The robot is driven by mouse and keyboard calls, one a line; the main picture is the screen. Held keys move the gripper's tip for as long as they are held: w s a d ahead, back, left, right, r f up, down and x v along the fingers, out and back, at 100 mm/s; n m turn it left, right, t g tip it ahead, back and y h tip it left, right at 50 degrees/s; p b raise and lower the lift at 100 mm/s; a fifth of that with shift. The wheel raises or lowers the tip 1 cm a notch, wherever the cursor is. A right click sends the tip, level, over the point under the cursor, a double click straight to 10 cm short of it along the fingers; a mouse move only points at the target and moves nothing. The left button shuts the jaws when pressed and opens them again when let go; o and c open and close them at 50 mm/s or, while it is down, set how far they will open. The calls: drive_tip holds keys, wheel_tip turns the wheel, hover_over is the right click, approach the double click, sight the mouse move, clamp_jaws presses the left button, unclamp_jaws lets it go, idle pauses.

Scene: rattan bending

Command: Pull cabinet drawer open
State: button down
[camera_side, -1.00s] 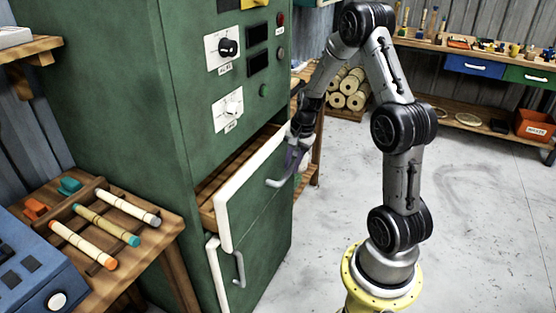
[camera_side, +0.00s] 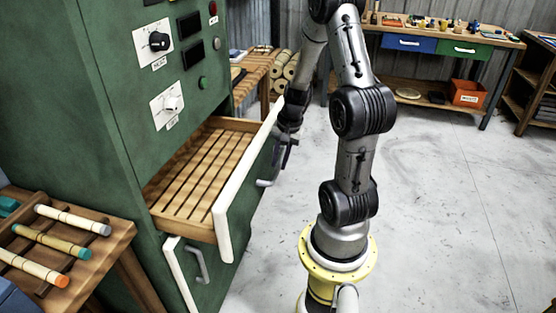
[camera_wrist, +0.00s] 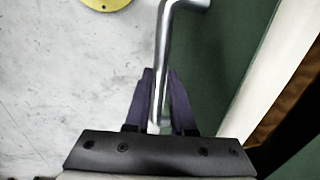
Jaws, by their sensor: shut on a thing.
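The green cabinet (camera_side: 75,110) stands at the left in the side view. Its upper drawer, with a slatted wooden tray (camera_side: 200,170) inside and a white-edged green front (camera_side: 235,205), is pulled well out. The drawer's grey bar handle (camera_side: 265,183) is on the front's outer face. My gripper (camera_side: 285,160) is at that handle. In the wrist view, the fingers of my gripper (camera_wrist: 160,100) are closed on both sides of the metal handle bar (camera_wrist: 163,50). The drawer's interior shows empty. My arm partly hides the far end of the drawer front.
A lower drawer with a white edge (camera_side: 180,275) and its own handle (camera_side: 197,262) is below. A wooden side table (camera_side: 75,240) with several rods stands at the left. A workbench (camera_side: 440,40) and an orange bin (camera_side: 467,93) are at the back right. The concrete floor (camera_side: 430,200) is clear.

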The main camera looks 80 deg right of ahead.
drive_tip(key=c, duration=0.8)
unclamp_jaws()
drive_tip(key=shift+o, duration=0.2)
drive_tip(key=shift+r, duration=0.1)
wheel_tip(320, 180, up, 14)
drive_tip(key=s, duration=0.2)
drive_tip(key=shift+s+f, duration=0.25)
